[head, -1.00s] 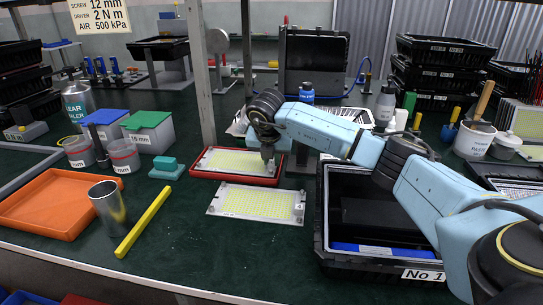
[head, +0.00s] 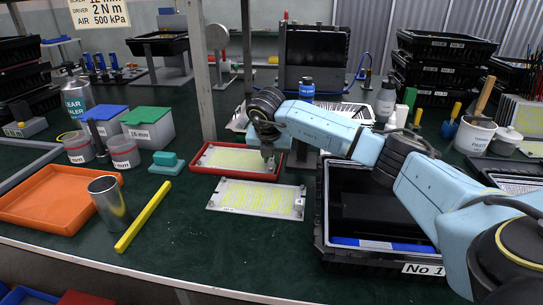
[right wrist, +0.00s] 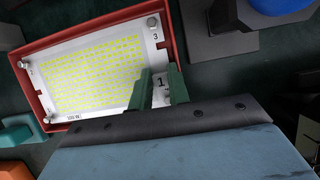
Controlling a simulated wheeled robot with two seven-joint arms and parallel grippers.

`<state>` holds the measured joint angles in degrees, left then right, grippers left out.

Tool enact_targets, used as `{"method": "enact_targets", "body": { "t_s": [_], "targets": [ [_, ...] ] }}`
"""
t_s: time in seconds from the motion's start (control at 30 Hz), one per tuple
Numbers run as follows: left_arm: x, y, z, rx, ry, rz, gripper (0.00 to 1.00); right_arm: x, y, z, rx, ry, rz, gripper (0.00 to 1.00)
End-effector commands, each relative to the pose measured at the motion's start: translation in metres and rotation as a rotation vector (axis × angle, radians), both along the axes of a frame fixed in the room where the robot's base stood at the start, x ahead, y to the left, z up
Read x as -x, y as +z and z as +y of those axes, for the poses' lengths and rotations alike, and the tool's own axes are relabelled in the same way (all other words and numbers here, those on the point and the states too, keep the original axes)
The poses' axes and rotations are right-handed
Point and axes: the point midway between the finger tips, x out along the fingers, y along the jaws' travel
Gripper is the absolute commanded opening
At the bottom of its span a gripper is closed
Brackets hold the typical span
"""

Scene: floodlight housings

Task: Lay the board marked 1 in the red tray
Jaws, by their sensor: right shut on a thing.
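The board marked 1 (head: 236,159) is a pale plate with yellow patches, inside the rim of the red tray (head: 230,176). In the right wrist view the board (right wrist: 95,75) shows the label 1 by my fingers, with the red tray's rim (right wrist: 27,92) around it. My right gripper (head: 268,161) is shut on the board's right end; its fingers (right wrist: 160,92) flank the label. The board looks about level with the tray, but I cannot tell if it rests fully on the bottom. My left gripper is not in view.
A similar board (head: 257,198) lies on the bench just in front of the tray. A black crate (head: 385,262) marked No 1 stands to the right under my arm. A metal cup (head: 109,204), yellow bar (head: 143,217) and orange tray (head: 52,202) are at left.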

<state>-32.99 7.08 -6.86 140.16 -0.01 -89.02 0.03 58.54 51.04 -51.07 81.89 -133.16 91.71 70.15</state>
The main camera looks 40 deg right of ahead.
Motion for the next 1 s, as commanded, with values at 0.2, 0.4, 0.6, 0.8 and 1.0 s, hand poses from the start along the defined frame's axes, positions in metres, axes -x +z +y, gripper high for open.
{"method": "enact_targets", "body": {
  "t_s": [0.2,0.4,0.6,0.8,1.0],
  "targets": [
    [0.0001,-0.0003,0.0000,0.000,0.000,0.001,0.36,-0.0003,-0.0014,0.0000,0.000,-0.001,-0.002,0.00],
    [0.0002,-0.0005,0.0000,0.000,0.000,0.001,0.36,-0.0003,-0.0013,0.0000,0.000,-0.001,-0.002,0.00],
    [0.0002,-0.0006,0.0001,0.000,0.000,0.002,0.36,0.0000,-0.0014,-0.0003,0.001,-0.001,-0.001,0.43],
    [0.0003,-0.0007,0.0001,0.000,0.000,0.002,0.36,0.0002,-0.0016,-0.0006,0.001,-0.001,0.000,0.43],
    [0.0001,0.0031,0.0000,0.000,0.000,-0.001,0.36,0.0016,0.0033,0.0006,0.001,-0.001,0.001,0.43]
  ]
}}
